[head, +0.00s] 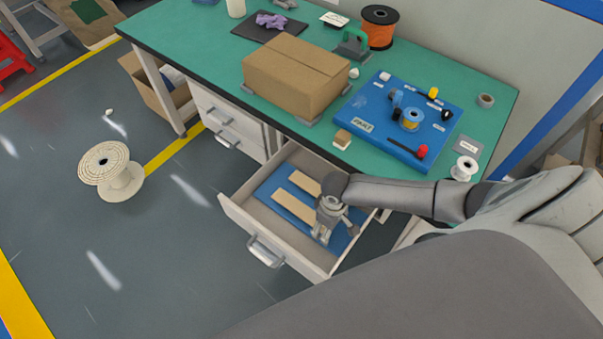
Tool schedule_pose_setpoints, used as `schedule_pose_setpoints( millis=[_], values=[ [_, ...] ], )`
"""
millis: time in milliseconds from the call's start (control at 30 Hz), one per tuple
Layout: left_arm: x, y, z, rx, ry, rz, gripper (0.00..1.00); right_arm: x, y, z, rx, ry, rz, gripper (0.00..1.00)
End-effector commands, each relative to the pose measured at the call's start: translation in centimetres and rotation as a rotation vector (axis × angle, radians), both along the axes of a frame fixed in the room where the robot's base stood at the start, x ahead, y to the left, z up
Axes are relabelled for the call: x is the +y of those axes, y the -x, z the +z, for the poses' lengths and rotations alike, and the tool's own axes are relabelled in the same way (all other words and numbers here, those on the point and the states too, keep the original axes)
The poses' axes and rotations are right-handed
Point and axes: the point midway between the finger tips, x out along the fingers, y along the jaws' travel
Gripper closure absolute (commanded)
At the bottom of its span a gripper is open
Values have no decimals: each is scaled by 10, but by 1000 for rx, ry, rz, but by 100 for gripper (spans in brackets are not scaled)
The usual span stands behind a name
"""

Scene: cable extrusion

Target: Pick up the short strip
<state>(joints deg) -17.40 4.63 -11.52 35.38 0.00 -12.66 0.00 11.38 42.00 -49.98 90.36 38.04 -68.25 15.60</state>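The open drawer (232,214) under the workbench has a blue lining (265,185). Two flat tan strips lie on it side by side. The upper strip (304,183) shows less of its length, and its right end runs up to my arm. The lower strip (291,207) shows more, and its right end meets my gripper. I cannot tell their full lengths. My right gripper (323,238) points down into the drawer at the right ends of the strips. Its fingertips are too small to tell whether they are open or hold anything. My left gripper is out of view.
The drawer's walls surround my gripper. Above it, the green bench (190,45) holds a cardboard box (295,75), a blue board (385,140) with parts, and an orange spool (379,28).

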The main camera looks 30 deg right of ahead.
Motion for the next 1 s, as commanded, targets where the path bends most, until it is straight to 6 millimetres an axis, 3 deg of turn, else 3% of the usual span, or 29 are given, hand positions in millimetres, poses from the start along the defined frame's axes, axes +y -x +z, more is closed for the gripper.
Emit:
schedule_pose_setpoints(
  millis=[400, 700, 1000],
  values=[
    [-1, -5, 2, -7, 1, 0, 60, 0, 0, -2, 0, 0, 0, 34],
    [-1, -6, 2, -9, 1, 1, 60, 0, 0, -2, 0, -1, 0, 69],
    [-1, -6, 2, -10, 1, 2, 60, 0, 0, -2, 0, 0, 0, 69]
  ],
)
